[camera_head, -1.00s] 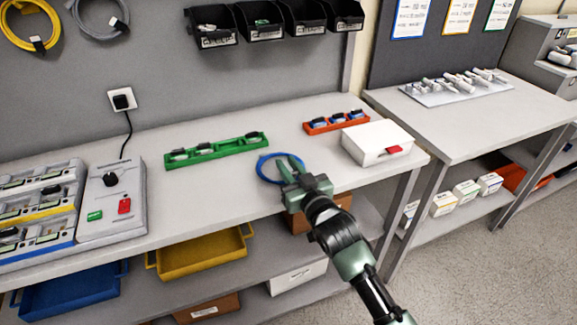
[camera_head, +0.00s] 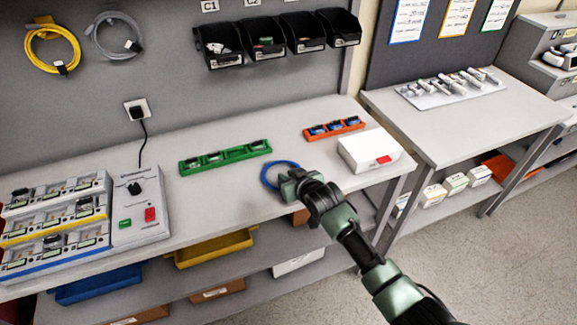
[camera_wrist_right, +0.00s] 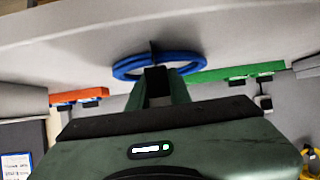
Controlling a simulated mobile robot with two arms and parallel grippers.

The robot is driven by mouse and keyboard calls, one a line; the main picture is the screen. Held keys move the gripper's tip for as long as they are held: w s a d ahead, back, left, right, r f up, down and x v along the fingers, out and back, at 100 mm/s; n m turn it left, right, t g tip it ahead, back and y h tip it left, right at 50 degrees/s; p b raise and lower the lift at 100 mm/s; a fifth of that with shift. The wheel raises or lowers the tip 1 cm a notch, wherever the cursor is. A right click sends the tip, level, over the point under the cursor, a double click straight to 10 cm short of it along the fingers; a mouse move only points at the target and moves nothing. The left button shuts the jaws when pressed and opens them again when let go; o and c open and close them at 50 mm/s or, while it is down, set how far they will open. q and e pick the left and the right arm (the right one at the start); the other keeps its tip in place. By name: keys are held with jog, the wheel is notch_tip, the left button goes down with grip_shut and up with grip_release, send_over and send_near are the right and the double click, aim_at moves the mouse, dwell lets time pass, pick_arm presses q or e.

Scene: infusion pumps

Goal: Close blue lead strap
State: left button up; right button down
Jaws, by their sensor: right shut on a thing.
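The blue lead (camera_head: 265,176) is a coiled ring near the front edge of the grey bench. It also shows in the right wrist view (camera_wrist_right: 190,68), with a dark strap (camera_wrist_right: 152,48) standing up across the coil. My right gripper (camera_head: 287,180) is at the coil's near right side, and its fingers (camera_wrist_right: 155,80) are together at the strap in the wrist view. It is shut on the strap; the fingers hide part of the strap and coil, and the exact grip is hard to see. My left gripper is out of view.
A green rack (camera_head: 224,157) and an orange rack (camera_head: 334,128) stand behind the coil. A white box (camera_head: 368,152) is to its right. A control box (camera_head: 138,207) and battery trays are on the left. Bare bench lies left of the coil.

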jog(key=shift+w+f+g+p, duration=0.1)
jog(key=shift+g+p, duration=0.3)
jog(key=shift+p, duration=0.05)
jog(key=c, duration=1.3)
grip_release()
jog(key=shift+b+v, duration=0.4)
jog(key=shift+v, duration=3.5)
jog(key=shift+a, duration=0.1)
jog(key=shift+c, duration=0.2)
